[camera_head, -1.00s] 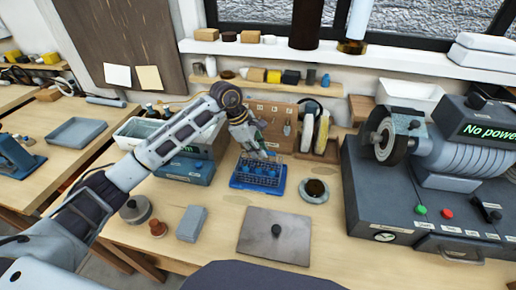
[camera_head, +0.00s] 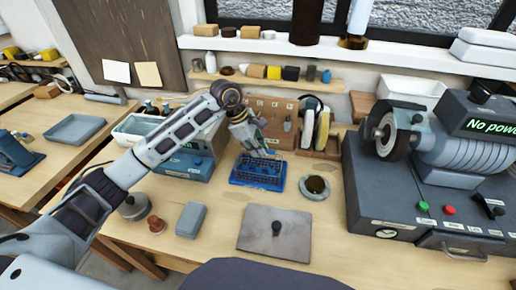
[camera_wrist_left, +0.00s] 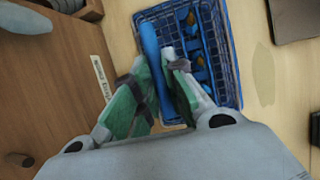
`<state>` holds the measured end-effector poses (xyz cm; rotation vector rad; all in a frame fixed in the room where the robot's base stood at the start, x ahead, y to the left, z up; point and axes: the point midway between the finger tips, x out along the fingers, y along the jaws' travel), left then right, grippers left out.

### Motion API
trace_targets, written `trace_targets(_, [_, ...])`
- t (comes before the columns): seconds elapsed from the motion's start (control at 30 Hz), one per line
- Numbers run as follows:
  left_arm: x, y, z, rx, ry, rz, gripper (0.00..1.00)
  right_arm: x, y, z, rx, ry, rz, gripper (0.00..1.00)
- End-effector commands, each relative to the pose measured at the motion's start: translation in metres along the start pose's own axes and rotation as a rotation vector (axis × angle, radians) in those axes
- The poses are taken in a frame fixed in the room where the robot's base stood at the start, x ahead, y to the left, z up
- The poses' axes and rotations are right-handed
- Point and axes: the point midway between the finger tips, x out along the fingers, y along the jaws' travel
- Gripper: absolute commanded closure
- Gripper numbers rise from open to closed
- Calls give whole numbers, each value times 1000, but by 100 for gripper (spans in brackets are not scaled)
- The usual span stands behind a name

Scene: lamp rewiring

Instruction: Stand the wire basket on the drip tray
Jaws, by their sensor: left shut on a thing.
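The blue wire basket (camera_head: 258,174) stands on the wooden bench and holds several small blue and orange parts. It also fills the upper middle of the left wrist view (camera_wrist_left: 232,60). My left gripper (camera_head: 262,150) is over the basket's far side, its green-padded fingers (camera_wrist_left: 163,95) shut on the basket's blue handle bar (camera_wrist_left: 150,50). The fingers hide part of the basket's edge. A shallow grey-blue tray (camera_head: 75,143), apparently the drip tray, lies empty on the side table at the left. My right gripper is not in view.
A blue box-like tank (camera_head: 187,168) stands left of the basket. A round dish (camera_head: 314,188) is right of it, and a grey plate with a knob (camera_head: 274,243) is in front. A large grinder (camera_head: 420,180) fills the right. A gap separates the two tables.

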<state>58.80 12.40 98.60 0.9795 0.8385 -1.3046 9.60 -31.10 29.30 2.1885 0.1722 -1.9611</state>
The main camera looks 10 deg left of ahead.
Motion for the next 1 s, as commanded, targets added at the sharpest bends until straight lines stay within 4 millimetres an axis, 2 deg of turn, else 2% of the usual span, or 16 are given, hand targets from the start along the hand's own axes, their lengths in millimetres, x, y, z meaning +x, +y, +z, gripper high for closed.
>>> trace_targets(0.23, [2, 0, -1, 0, 0, 1, 100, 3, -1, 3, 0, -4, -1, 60])
trace_targets(0.27, [2, 0, -1, 0, 0, 1, 84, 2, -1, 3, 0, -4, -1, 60])
trace_targets(0.43, [2, 0, -1, 0, 0, 1, 62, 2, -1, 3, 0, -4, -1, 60])
trace_targets(0.8, [1, 0, -1, 0, 0, 0, 62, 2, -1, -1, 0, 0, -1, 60])
trace_targets(1.0, [-9, 0, -1, 0, 0, 2, 62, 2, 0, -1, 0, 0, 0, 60])
